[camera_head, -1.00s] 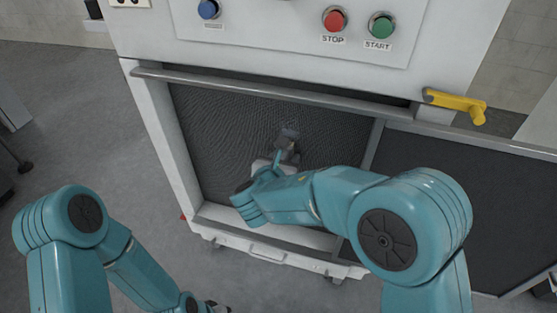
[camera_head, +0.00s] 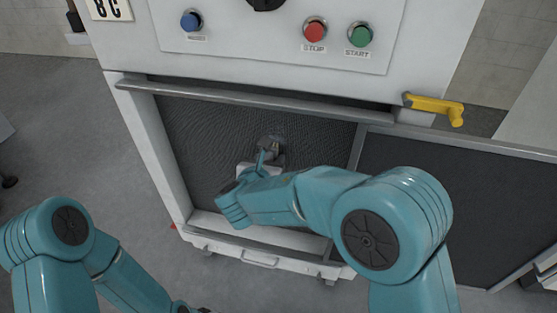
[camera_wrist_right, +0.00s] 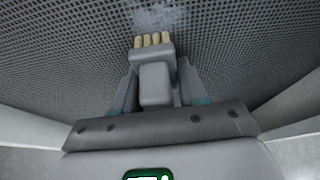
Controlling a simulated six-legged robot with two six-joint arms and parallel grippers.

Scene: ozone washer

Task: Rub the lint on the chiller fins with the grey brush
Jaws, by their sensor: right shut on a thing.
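The chiller fins (camera_head: 200,128) are a dark, fine-patterned panel inside the open front of the white machine. In the right wrist view the fins (camera_wrist_right: 60,60) fill the background, with a pale patch of lint (camera_wrist_right: 158,17) at the top. My right gripper (camera_wrist_right: 155,92) is shut on the grey brush (camera_wrist_right: 155,72). The brush's pale bristles point up at the lint's lower edge; I cannot tell if they touch. In the head view my right gripper (camera_head: 258,168) is in front of the fins, its arm hiding part of them. My left arm is low at left; its gripper is not clearly visible.
Blue, red STOP (camera_head: 314,31) and green START (camera_head: 359,35) buttons sit above. A grey bar (camera_head: 250,98) crosses the opening's top. A yellow handle (camera_head: 435,107) and a dark panel (camera_head: 450,200) are at right. A white drawer front (camera_head: 262,258) lies below the opening.

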